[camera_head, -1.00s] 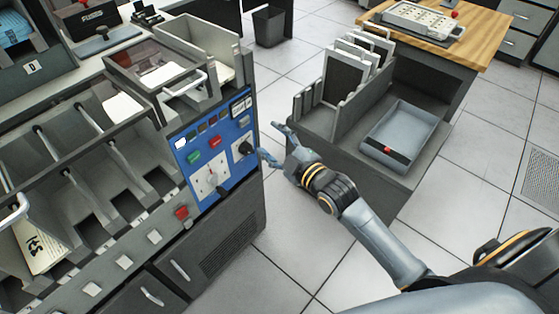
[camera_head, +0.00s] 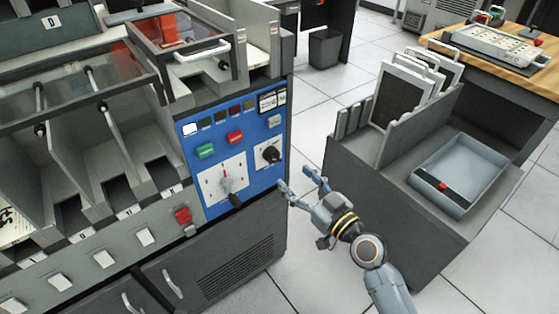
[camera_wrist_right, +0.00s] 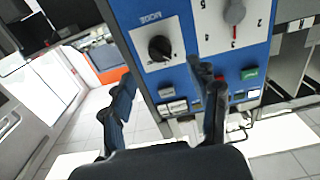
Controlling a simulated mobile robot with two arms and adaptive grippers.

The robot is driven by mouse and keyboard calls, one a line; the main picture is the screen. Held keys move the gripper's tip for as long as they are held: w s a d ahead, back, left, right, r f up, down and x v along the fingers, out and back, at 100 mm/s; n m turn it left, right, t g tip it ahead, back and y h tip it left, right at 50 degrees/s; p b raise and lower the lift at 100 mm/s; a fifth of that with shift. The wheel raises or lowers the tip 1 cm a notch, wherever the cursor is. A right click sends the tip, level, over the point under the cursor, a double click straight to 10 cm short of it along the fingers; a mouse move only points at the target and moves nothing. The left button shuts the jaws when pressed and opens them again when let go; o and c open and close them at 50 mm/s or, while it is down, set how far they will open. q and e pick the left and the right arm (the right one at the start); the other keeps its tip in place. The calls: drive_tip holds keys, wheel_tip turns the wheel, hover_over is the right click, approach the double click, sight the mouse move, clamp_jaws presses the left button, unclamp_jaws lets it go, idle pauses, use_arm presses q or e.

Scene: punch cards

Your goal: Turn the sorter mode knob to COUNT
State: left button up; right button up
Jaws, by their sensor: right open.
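The mode knob (camera_head: 271,154) is a black knob on a white plate at the right side of the sorter's blue panel (camera_head: 252,181). In the right wrist view the knob (camera_wrist_right: 159,48) sits under upside-down MODE lettering; the smaller position labels are too blurred to read. My right gripper (camera_head: 295,178) is open and empty, just right of and below the knob in the head view, apart from it. In the right wrist view the open fingers (camera_wrist_right: 165,78) point toward the panel, with the knob seen beyond the gap between them. My left gripper is out of view.
A second dial (camera_head: 225,184) with a dark lever below it is left of the knob. Green (camera_head: 205,151) and red (camera_head: 235,137) buttons are above that dial. A grey cart (camera_head: 392,198) with a blue-grey tray (camera_head: 459,174) stands to the right. Open floor lies between.

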sight(277, 161)
drive_tip(key=x, duration=0.8)
drive_tip(key=shift+c, duration=0.4)
drive_tip(key=c, duration=1.1)
